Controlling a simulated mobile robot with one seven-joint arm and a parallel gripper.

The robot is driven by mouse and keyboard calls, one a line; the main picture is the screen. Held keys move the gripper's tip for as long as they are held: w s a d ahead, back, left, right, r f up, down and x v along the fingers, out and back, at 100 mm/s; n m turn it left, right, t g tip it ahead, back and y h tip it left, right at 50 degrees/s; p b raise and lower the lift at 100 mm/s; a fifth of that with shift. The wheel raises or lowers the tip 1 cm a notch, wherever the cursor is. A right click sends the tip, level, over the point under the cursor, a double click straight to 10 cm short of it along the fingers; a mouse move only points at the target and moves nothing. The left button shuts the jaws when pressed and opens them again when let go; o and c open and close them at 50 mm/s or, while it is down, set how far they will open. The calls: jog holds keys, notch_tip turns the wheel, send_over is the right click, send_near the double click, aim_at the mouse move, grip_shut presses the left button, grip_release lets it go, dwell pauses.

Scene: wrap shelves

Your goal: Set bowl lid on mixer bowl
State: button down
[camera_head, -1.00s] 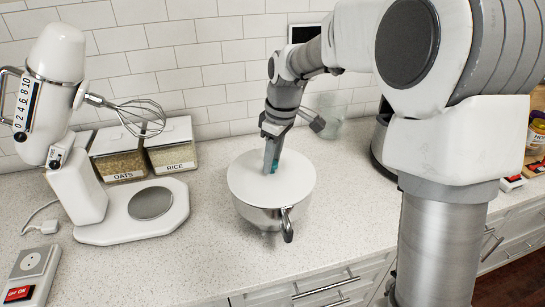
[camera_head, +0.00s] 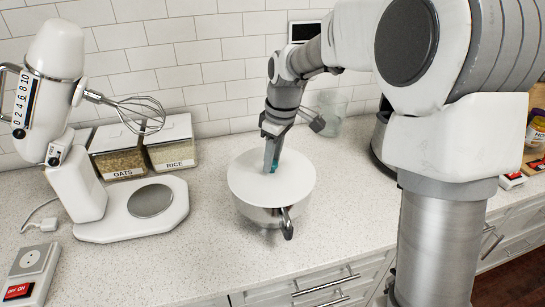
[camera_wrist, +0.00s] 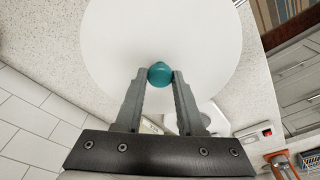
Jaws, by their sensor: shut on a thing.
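The white round bowl lid (camera_head: 252,184) lies over the top of the steel mixer bowl (camera_head: 262,217) on the counter. In the wrist view the lid (camera_wrist: 160,35) fills the upper middle, with its teal knob (camera_wrist: 160,74) at the centre. My gripper (camera_head: 271,170) points down at the lid, and its fingers (camera_wrist: 160,79) are shut on the teal knob. The lid covers the bowl's opening and most of its rim, so I cannot tell whether it is fully seated. The bowl's handle (camera_head: 287,223) faces the front.
The white stand mixer (camera_head: 75,150) with a raised whisk (camera_head: 138,114) stands at the left. Oats (camera_head: 118,158) and rice (camera_head: 171,147) containers stand behind it. A clear glass (camera_head: 332,112) is at the back. Free counter lies in front of the bowl.

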aim_at(277, 164)
grip_release()
dwell(0.4)
jog(key=shift+s+d+r+p, duration=0.1)
jog(key=shift+d+r+p, duration=0.05)
jog(key=shift+r+p, duration=0.85)
jog(key=shift+s+d+r+p, duration=0.1)
jog(key=shift+r+p, duration=0.65)
jog(key=shift+r, duration=0.5)
jog(key=shift+s+d+r+p, duration=0.1)
jog(key=shift+d+r+p, duration=0.05)
jog(key=shift+r+p, duration=0.85)
jog(key=shift+r, duration=0.2)
